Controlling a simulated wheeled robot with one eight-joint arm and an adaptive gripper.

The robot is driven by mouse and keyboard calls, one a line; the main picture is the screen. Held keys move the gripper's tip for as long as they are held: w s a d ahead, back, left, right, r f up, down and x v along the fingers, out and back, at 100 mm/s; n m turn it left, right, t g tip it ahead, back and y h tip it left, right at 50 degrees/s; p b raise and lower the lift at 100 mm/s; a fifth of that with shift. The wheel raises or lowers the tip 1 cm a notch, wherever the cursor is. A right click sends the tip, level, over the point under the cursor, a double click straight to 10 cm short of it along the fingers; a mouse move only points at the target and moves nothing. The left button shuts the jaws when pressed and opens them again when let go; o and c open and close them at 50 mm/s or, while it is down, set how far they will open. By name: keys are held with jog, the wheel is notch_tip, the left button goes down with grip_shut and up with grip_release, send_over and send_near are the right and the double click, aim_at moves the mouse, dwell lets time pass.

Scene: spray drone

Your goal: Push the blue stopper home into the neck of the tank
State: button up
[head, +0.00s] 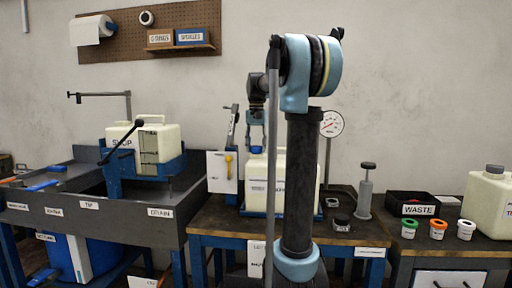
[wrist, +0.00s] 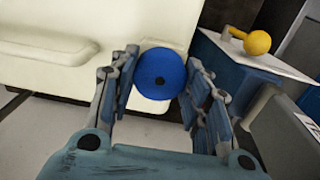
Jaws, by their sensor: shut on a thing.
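In the head view my gripper (head: 257,136) points down over the cream tank (head: 257,168), and the stopper (head: 256,150) shows small at the tank's top. The cream tank (wrist: 85,45) also fills the upper left of the wrist view. The neck is hidden beneath the stopper and fingers, so I cannot tell how deep the stopper sits. My arm covers the tank's right part.
A white board with a yellow knob (head: 228,164) stands left of the tank; it is close in the wrist view (wrist: 257,43). A dial gauge (head: 331,124), a grey pump-like device (head: 365,190) and a waste bin (head: 408,198) are to the right. A sink bench lies left.

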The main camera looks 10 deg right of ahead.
jog(key=shift+f, duration=0.1)
jog(key=o, duration=1.5)
notch_tip(320, 180, up, 12)
jog(key=shift+w+f, duration=0.1)
